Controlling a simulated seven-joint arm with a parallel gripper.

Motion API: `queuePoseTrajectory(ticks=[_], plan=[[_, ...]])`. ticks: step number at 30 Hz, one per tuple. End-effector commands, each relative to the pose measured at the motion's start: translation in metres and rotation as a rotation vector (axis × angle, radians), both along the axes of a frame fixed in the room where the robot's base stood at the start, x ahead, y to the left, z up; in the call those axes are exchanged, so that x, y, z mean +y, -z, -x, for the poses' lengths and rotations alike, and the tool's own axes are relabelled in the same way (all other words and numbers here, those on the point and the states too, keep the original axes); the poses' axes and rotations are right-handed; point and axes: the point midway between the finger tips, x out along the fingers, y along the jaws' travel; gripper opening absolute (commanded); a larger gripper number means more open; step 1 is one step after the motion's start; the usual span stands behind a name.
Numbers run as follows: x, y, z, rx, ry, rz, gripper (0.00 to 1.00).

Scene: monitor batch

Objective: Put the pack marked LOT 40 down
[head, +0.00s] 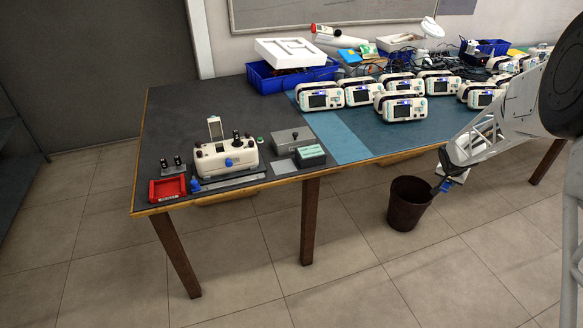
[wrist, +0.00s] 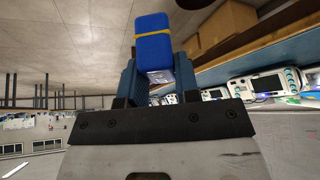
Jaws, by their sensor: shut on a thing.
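My gripper (head: 441,182) hangs off the table's front edge at the right in the head view, beside the upper rim of the dark bin. In the wrist view my gripper (wrist: 155,68) is shut on a blue pack (wrist: 153,45) with a yellow band. A pale label shows low on the pack, too small to read, so I cannot confirm LOT 40. In the head view the pack is only a small blue patch at the fingertips.
A dark bin (head: 409,206) stands on the floor. The table (head: 120,212) carries a red tray (head: 168,190), a white test fixture (head: 223,160), grey boxes (head: 292,141), several monitors (head: 403,108) and a blue crate (head: 292,79). Bare dark tabletop lies at the left.

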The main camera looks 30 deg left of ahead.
Motion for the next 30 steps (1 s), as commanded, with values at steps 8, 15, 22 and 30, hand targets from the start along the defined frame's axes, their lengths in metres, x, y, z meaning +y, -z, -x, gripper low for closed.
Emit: queuePoseTrajectory(ticks=[8, 15, 22, 30], plan=[[0.049, -0.002, 0.007, -0.002, -0.088, -0.001, 0.05], [0.121, -0.004, 0.025, -0.001, -0.222, -0.001, 0.05], [0.190, -0.007, 0.047, 0.000, -0.354, -0.001, 0.05], [0.268, -0.010, 0.080, 0.000, -0.507, -0.002, 0.05]])
